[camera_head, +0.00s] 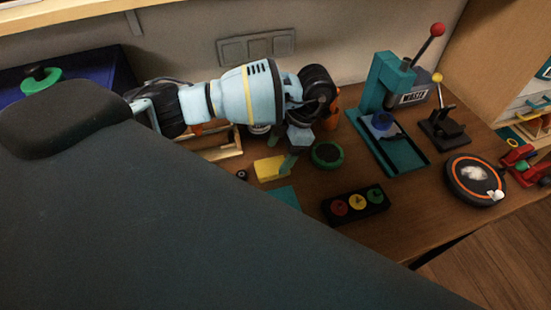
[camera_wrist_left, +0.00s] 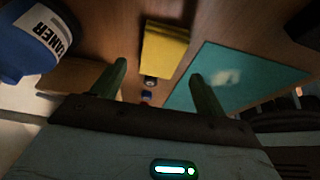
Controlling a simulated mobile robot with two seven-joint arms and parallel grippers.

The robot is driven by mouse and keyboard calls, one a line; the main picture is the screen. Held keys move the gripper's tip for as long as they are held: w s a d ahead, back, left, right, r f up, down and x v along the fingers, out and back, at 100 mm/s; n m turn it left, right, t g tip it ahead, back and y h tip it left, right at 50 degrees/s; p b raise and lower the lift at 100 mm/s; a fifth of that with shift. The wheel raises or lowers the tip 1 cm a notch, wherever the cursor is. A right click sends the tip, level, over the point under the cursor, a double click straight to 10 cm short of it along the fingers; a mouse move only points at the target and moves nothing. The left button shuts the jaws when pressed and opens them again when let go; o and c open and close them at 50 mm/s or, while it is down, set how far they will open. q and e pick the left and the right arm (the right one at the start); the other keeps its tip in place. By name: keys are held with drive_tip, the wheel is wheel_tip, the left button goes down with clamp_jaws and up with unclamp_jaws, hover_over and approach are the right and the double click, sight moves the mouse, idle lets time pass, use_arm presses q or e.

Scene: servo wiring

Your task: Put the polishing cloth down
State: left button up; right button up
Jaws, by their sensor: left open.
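In the left wrist view, the cloth (camera_wrist_left: 165,48) lies beyond the fingertips of the left gripper (camera_wrist_left: 159,73). The fingers are wide apart with nothing between them. A teal mat (camera_head: 284,196) lies beside the cloth; the wrist view shows the mat (camera_wrist_left: 245,75) to the cloth's right, with a pale smear on it. My right gripper is not in view.
A round black-and-green piece (camera_head: 327,154) and a three-button box (camera_head: 356,204) are near the gripper. A teal press (camera_head: 392,100) and an orange-ringed disc (camera_head: 475,180) stand to the right. A blue cleaner bottle (camera_wrist_left: 35,40) shows in the wrist view.

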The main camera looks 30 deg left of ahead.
use_arm(q)
drive_tip(key=v, duration=0.7)
drive_tip(key=shift+r, duration=0.4)
drive_tip(key=shift+d, duration=0.1)
